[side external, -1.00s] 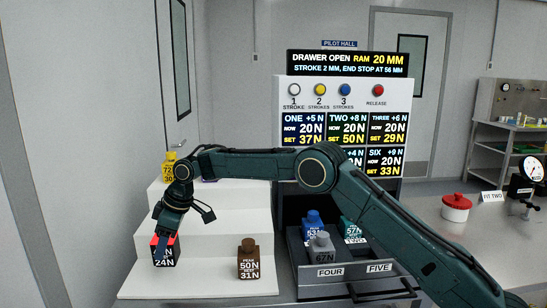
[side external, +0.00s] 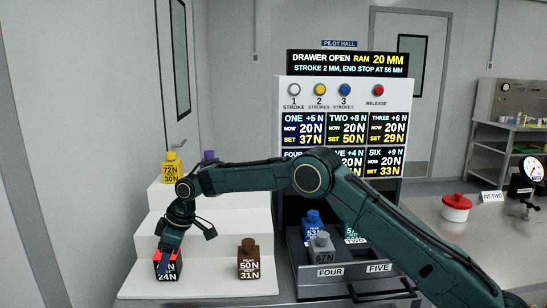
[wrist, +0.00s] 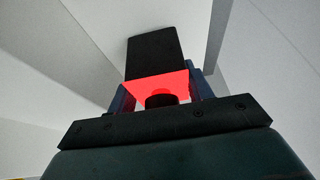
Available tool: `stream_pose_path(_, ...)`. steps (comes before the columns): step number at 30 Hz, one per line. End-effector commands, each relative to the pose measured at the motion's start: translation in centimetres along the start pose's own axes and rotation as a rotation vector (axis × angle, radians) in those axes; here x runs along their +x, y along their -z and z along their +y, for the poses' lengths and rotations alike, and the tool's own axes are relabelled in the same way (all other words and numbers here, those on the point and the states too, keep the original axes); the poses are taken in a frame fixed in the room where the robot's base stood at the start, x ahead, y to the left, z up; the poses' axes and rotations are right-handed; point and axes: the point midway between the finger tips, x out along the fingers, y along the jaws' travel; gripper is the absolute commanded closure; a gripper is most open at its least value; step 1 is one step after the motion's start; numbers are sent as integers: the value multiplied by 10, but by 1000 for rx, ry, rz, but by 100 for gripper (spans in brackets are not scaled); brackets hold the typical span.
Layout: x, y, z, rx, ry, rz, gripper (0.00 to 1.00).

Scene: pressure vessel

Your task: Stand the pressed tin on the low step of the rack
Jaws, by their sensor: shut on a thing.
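The tin in my gripper is black with a red top and is marked 24N (side external: 167,269). It is upright at the left end of the rack's low step (side external: 205,287). I cannot tell whether its base touches the step. My gripper (side external: 167,254) points down from above and is shut on the tin's top. In the wrist view the fingers (wrist: 160,97) sit either side of the red top (wrist: 157,88), with the black body (wrist: 152,52) beyond. The upper part of its label is partly hidden by the fingers.
A brown tin (side external: 249,262) stands to the right on the same step. A yellow tin (side external: 171,168) and a purple tin (side external: 208,157) are on the top step. The open drawer (side external: 350,278) holds blue, grey and teal tins. A red-lidded pot (side external: 456,208) stands on the right bench.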

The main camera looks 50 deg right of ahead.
Motion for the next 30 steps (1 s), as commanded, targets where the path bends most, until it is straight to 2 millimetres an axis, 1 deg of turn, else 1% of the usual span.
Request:
stream_pose_path(4, 2, 0, 0, -1, -1, 2, 88)
stream_pose_path(5, 3, -1, 0, 0, 0, 0, 45)
stream_pose_path(6, 3, -1, 0, 0, 0, 0, 38)
stream_pose_path(8, 3, -1, 0, 0, 0, 0, 28)
stream_pose_path(20, 0, 0, 0, 0, 0, 1, 28)
stream_pose_path(26, -14, 1, 0, 1, -1, 2, 28)
stream_pose_path(30, -33, 0, 1, 1, -2, 2, 28)
